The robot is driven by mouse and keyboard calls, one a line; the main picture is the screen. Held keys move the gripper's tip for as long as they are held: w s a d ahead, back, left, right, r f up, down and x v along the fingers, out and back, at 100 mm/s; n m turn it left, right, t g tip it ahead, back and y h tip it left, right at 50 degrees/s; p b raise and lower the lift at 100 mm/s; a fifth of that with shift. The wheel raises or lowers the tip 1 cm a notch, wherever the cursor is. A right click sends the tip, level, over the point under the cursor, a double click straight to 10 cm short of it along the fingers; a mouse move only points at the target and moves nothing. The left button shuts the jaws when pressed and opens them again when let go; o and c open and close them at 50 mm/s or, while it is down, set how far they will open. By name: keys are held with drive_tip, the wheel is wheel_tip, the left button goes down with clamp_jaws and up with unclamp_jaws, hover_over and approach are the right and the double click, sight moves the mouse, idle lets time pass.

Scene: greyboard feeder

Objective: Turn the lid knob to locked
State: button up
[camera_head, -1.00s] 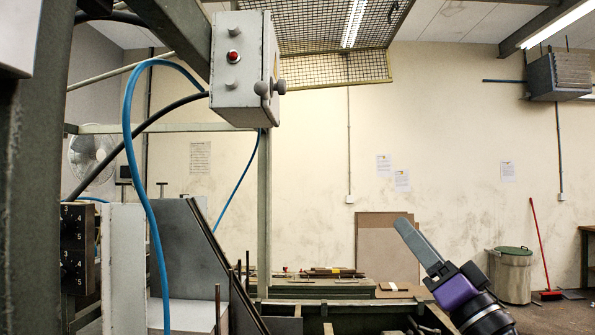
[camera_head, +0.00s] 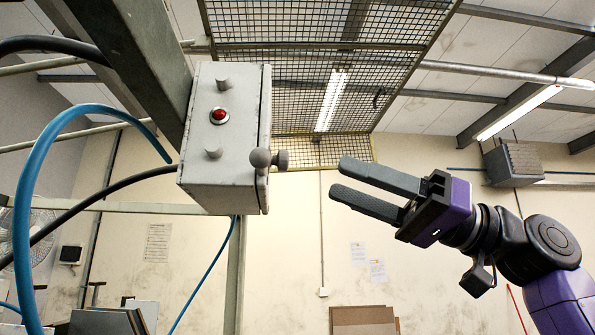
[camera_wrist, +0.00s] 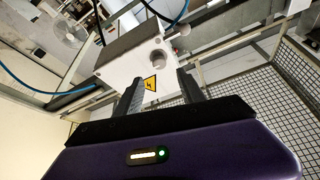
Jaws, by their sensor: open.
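A grey control box (camera_head: 222,135) hangs from a green steel beam left of centre in the head view. It has a red button (camera_head: 219,115) and two grey knobs on its front face. A round grey lid knob (camera_head: 268,159) sticks out of its right side. My gripper (camera_head: 341,178) is open and empty to the right of the box, its grey fingers pointing left at the knob with a clear gap. In the wrist view the box (camera_wrist: 128,62) lies beyond the fingers, with a yellow warning sign (camera_wrist: 149,86) and the round knob (camera_wrist: 157,57) on its face.
A wire mesh guard (camera_head: 330,45) hangs above and behind the box. A blue hose (camera_head: 70,120) and a black cable run along the box's left. The space between my gripper and the box is clear.

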sight(281, 160)
drive_tip(key=p+x, duration=0.1)
drive_tip(key=x, duration=0.6)
drive_tip(key=shift+a+p, duration=0.35)
drive_tip(key=shift+p, duration=0.05)
clamp_jaws()
